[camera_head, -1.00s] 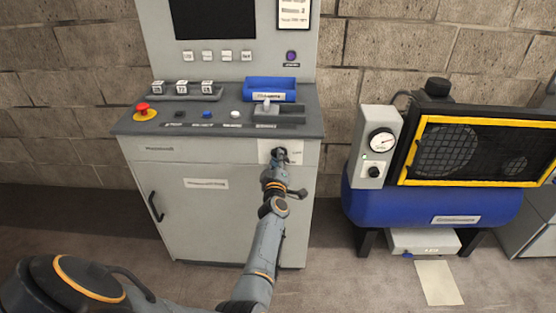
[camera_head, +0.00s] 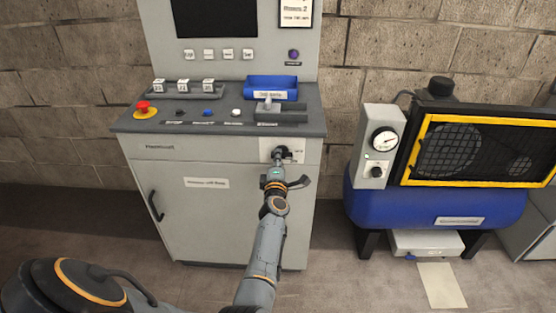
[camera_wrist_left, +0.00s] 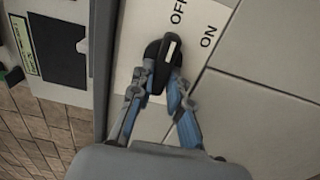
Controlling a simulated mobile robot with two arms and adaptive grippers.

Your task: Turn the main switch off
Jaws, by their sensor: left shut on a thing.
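The main switch is a black rotary knob (camera_wrist_left: 163,62) with a white line, on a pale plate (camera_wrist_left: 205,18) marked OFF and ON. In the left wrist view its white line points roughly toward the OFF mark. My left gripper (camera_wrist_left: 160,85) is shut on the knob, one finger on each side. In the head view my left gripper (camera_head: 280,156) is at the plate on the upper right of the grey cabinet's front (camera_head: 230,225), and it hides most of the knob. My right gripper is not in view.
Above the switch, the console top (camera_head: 180,128) juts out with a red emergency button (camera_head: 143,106), several small buttons and a blue tray (camera_head: 272,83). A blue compressor (camera_head: 435,208) stands to the right. The floor before the cabinet is clear apart from my arm.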

